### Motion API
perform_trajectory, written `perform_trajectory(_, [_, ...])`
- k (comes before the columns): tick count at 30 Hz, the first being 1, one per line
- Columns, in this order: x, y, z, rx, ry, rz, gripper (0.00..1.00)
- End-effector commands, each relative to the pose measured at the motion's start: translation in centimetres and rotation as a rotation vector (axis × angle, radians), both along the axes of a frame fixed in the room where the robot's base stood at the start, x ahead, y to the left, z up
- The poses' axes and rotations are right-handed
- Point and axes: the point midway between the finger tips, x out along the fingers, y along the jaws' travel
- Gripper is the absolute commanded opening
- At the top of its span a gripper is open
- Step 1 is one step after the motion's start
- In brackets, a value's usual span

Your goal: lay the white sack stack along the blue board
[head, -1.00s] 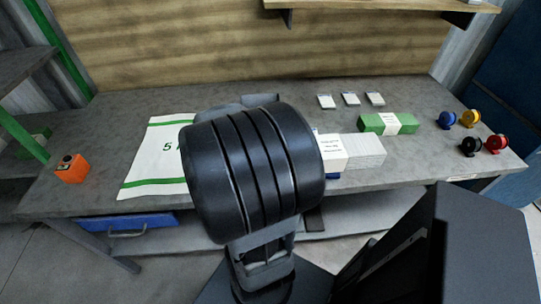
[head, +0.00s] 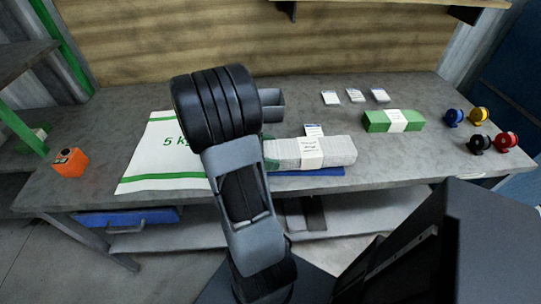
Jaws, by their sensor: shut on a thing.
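The white sack stack (head: 285,153), with a white printed label band around it, lies lengthwise left to right near the front edge of the table. The blue board (head: 310,173) shows as a strip along the stack's front side; the rest of it is hidden under or behind the stack. I cannot tell whether the stack touches the board. My gripper (head: 267,140) is at the stack's left end, mostly hidden behind my own arm, and is shut on the stack. The fingertips are not clearly visible.
A flat white sack with green print (head: 160,160) lies left of my arm. A green banded stack (head: 378,121), several small white cards (head: 355,95) and coloured spools (head: 480,115) are to the right. An orange box (head: 70,162) stands at far left.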

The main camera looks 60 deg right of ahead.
Motion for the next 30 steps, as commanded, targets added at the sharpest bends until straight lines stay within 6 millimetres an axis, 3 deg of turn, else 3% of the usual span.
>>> perform_trajectory(3, [-0.03,-0.01,-1.02,-0.002,0.003,0.000,0.47])
perform_trajectory(16, [-0.04,0.00,-1.46,-0.002,0.002,0.000,0.47])
perform_trajectory(17, [-0.04,0.01,-1.46,0.000,0.001,0.000,0.93])
perform_trajectory(18, [-0.03,0.01,-1.44,-0.001,0.001,0.000,0.97])
perform_trajectory(30, [0.56,0.34,-0.68,-0.002,-0.001,0.003,1.00])
